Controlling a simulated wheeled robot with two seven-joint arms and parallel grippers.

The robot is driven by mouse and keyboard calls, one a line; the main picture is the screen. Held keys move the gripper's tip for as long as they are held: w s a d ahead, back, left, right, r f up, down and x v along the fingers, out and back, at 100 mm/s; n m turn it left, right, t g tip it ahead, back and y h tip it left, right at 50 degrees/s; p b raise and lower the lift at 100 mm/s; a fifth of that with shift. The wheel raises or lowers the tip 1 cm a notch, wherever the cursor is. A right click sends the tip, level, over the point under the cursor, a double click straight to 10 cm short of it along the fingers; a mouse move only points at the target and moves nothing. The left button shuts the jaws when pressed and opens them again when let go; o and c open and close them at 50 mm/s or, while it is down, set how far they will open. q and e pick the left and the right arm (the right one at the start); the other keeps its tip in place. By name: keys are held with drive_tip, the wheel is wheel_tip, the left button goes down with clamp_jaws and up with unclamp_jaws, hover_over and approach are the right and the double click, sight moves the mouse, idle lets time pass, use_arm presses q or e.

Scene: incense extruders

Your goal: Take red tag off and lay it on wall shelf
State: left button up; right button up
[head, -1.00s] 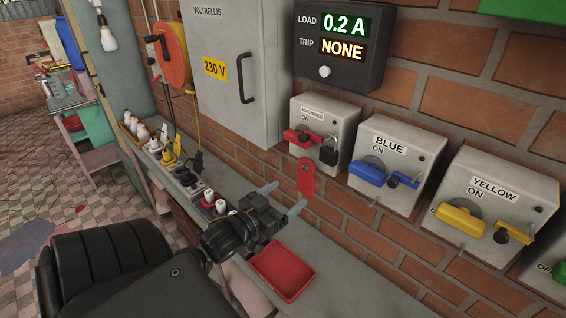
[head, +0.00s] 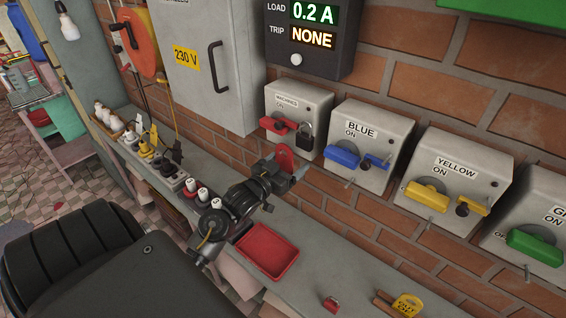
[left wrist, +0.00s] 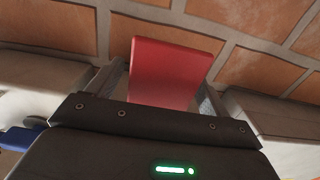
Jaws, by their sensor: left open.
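The red tag (head: 285,157) hangs at the brick wall, just below the box labelled MACHINES (head: 297,118). My left gripper (head: 286,170) is open at the tag, with its fingers on either side of it. In the left wrist view the tag (left wrist: 172,72) stands between the two spread fingers, and gaps show at its sides. Its lower end is hidden behind the gripper body. A black padlock (head: 305,138) hangs beside the red switch handle (head: 275,126). My right gripper is not in view.
The grey wall shelf (head: 325,265) runs along below the boxes. On it are a red tray (head: 266,251), a small red padlock (head: 331,303) and a yellow tag (head: 407,305). The blue (head: 370,145) and yellow (head: 455,180) switch boxes jut from the wall to the right.

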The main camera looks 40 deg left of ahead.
sight(283, 165)
use_arm(q)
drive_tip(key=shift+c, duration=0.3)
drive_tip(key=c, duration=1)
drive_tip(key=shift+r+p, duration=0.25)
drive_tip(key=shift+p, duration=0.25)
drive_tip(key=shift+s+r+p, duration=0.15)
drive_tip(key=shift+s+p, duration=0.55)
drive_tip(key=shift+s, duration=0.8)
drive_tip(key=shift+s+r+p, duration=0.1)
drive_tip(key=shift+s+p, duration=0.6)
drive_tip(key=shift+s, duration=0.8)
